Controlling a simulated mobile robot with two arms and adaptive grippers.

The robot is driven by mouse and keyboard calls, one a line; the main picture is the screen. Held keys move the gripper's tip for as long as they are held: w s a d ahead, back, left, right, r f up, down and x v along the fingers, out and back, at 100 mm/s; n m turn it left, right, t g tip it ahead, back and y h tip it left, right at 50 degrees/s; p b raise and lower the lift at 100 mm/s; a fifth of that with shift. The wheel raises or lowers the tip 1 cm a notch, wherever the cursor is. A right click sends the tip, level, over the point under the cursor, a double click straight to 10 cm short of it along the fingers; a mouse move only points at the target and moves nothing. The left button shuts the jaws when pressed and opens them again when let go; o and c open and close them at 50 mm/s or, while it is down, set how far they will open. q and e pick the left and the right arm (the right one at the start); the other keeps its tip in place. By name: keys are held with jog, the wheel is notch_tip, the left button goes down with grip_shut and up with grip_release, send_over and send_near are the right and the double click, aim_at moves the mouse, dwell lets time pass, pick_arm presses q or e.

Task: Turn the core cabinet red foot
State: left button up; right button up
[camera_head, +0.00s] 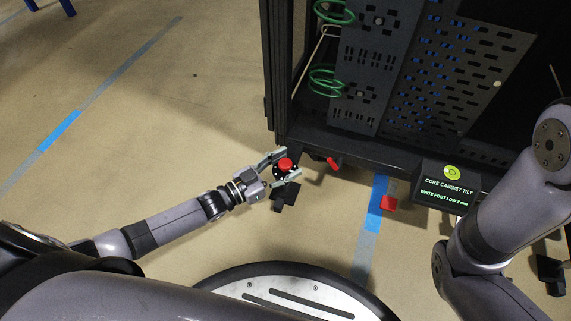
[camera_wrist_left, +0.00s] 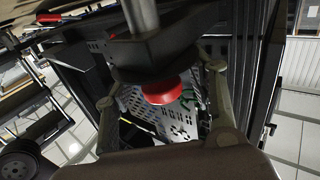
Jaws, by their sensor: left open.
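The core cabinet (camera_head: 300,133) is a tall black rack at the upper right of the head view. Its red foot (camera_head: 285,164) is a round red knob on a dark mount at the cabinet's near left corner. My left gripper (camera_head: 287,166) is open, with its fingers on either side of the red foot. In the left wrist view the red foot (camera_wrist_left: 162,91) sits between the two spread fingers. I cannot tell whether either finger touches it. My right arm (camera_head: 508,200) shows at the right, but its gripper is out of view.
A display (camera_head: 449,187) on the cabinet reads "CORE CABINET TILT, WHITE FOOT LOW" with a value. A red lever (camera_head: 333,163) and a red block (camera_head: 389,203) are right of the foot. Blue tape (camera_head: 378,196) marks the floor.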

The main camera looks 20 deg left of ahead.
pick_arm(q)
jog(key=shift+a, duration=0.1)
jog(key=v, duration=1.2)
